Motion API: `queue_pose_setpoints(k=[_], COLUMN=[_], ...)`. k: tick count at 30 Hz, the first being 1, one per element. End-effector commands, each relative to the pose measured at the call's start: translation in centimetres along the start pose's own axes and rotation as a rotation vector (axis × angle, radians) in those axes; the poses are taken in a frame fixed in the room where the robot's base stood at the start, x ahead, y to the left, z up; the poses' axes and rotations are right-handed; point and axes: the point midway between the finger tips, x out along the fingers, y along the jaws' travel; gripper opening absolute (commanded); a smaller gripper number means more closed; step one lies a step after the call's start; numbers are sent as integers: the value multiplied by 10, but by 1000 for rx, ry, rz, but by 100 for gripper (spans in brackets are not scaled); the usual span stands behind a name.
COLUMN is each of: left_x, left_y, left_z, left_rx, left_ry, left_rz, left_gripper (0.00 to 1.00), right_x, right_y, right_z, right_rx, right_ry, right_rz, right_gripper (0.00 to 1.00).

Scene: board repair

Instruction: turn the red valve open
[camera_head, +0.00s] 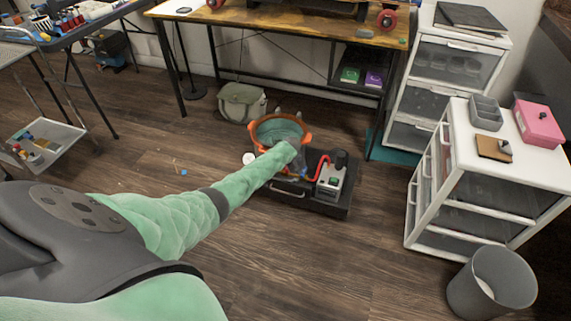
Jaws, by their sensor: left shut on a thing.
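A round pot with an orange rim (256,136) and a teal inside stands on a low black base on the floor. A grey and white pump unit (331,180) is beside it on the right, and a red hose (317,170) runs between them. My left arm reaches in from the left, and its left gripper (291,151) is at the pot's front right rim. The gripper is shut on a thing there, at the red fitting. The fingers and most of the red valve are hidden behind my arm, so its turn angle cannot be told. My right gripper is out of view.
A workbench (300,33) stands behind the pot, with a green bag (241,103) under it. A white drawer unit (455,180) and a grey bin (491,284) are at the right. A small white round thing (248,158) lies left of the pot. Open floor is in front.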

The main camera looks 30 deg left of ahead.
Motion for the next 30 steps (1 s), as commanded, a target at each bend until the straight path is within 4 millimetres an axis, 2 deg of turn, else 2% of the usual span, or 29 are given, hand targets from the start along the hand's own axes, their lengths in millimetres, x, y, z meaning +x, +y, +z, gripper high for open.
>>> queue_pose_setpoints(k=[7,14,30], left_x=[-2,-1,2], left_y=[1,2,0], left_z=[1,1,1], left_rx=[-100,-298,-719], left_ry=[-4,-4,-1], left_rz=[-43,-123,-300], left_gripper=[0,0,0], right_x=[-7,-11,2], right_y=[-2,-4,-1], right_z=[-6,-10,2], right_rx=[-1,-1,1], right_ry=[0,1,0], right_rz=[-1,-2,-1], right_gripper=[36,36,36])
